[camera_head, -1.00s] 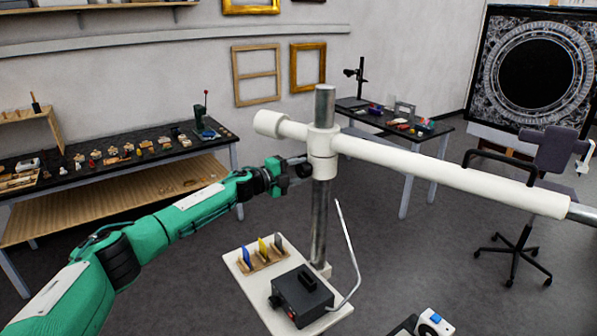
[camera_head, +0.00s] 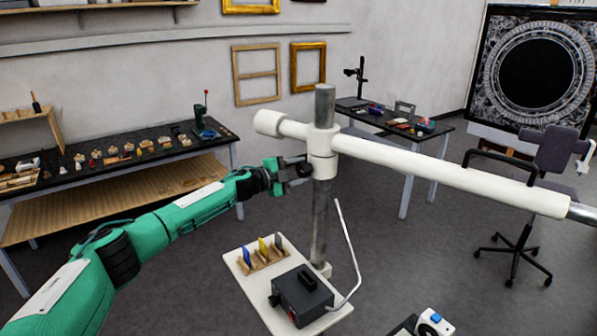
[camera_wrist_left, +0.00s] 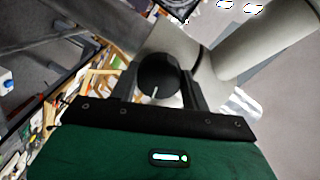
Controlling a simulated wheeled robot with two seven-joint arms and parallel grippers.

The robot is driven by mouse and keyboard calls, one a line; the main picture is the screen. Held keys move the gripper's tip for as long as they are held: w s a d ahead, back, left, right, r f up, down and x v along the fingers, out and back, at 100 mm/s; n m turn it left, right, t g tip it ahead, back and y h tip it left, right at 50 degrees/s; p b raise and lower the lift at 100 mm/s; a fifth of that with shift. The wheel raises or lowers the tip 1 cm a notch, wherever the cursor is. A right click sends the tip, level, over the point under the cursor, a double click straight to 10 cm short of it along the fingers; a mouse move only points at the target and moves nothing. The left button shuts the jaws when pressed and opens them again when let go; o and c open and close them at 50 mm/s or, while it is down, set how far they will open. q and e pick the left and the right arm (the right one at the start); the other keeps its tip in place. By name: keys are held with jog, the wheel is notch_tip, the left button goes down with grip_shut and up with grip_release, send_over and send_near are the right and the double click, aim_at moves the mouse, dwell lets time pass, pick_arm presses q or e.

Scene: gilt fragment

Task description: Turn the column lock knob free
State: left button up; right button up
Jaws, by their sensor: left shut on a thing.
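The column (camera_head: 321,222) is an upright grey metal post with a white collar (camera_head: 322,155) and a long white horizontal arm (camera_head: 440,173). The lock knob (camera_wrist_left: 158,76) is a round black knob with a white mark, beside the white collar in the left wrist view. My left gripper (camera_head: 300,170) reaches in from the left at the collar's height and is shut on the knob. Its two dark fingers stand either side of the knob in the left wrist view. The knob is mostly hidden by the gripper in the head view. My right gripper is not in view.
A white base board (camera_head: 241,272) at the column's foot carries a black box (camera_head: 301,295) and a rack of coloured pieces (camera_head: 263,253). A bent metal rod (camera_head: 348,245) rises beside the column. A workbench (camera_head: 110,160) stands at left, an office chair (camera_head: 520,215) at right.

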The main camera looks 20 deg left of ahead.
pick_arm(q)
jog(key=o, duration=1)
jog(key=shift+a, duration=0.1)
jog(key=b+v, duration=0.5)
jog(key=v, duration=0.8)
jog(key=shift+s+a, duration=0.2)
jog(key=shift+s, duration=0.1)
